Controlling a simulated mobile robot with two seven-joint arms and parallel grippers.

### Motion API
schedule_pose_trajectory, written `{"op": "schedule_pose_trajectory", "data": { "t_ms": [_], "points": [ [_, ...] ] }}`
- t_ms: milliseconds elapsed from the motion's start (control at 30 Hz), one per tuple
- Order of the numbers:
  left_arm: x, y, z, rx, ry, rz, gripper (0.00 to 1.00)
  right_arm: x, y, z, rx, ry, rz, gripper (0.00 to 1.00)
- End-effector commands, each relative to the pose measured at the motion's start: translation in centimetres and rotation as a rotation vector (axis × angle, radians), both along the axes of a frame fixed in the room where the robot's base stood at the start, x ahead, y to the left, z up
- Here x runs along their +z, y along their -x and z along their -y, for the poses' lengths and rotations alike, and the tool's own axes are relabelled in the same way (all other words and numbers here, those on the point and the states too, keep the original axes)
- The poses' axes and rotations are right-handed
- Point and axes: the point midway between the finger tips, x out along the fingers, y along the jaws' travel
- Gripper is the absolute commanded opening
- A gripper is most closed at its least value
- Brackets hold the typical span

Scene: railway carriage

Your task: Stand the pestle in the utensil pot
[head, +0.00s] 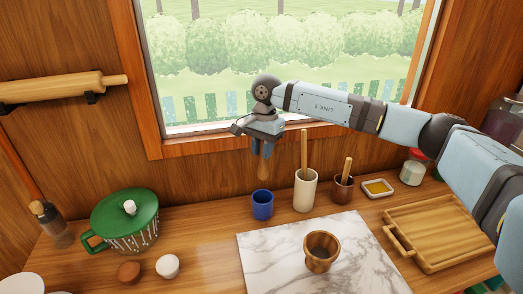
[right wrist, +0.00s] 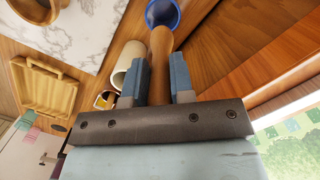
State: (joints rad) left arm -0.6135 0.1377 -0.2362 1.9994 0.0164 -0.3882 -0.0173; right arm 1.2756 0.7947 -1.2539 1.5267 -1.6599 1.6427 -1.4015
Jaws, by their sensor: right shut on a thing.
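My right gripper (head: 262,148) hangs in front of the window wall, pointing down. It is shut on the pestle (head: 263,169), a wooden rod with a thicker rounded lower end. In the right wrist view the pestle (right wrist: 160,48) sits between the two fingers (right wrist: 160,82). The pestle hangs roughly upright above the blue cup (head: 262,205). The tall cream utensil pot (head: 305,193) stands just right of the blue cup, with a wooden handle sticking up from it. The pot also shows in the right wrist view (right wrist: 127,64), beside the fingers. My left gripper is not in view.
A brown pot (head: 342,191) with a wooden handle stands right of the cream pot. A wooden mortar (head: 321,254) sits on the marble board (head: 265,262). A green-lidded pot (head: 125,220) stands left, a wooden tray (head: 440,236) right. The wall is close behind.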

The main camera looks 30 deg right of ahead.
Motion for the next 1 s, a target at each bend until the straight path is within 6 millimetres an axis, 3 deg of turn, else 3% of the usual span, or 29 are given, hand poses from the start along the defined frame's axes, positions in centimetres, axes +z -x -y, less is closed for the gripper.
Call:
{"op": "schedule_pose_trajectory", "data": {
  "t_ms": [1000],
  "points": [
    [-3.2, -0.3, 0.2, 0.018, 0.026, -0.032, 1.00, -8.2, 0.0, 0.0, 0.002, 0.000, 0.000, 0.00]
  ]
}}
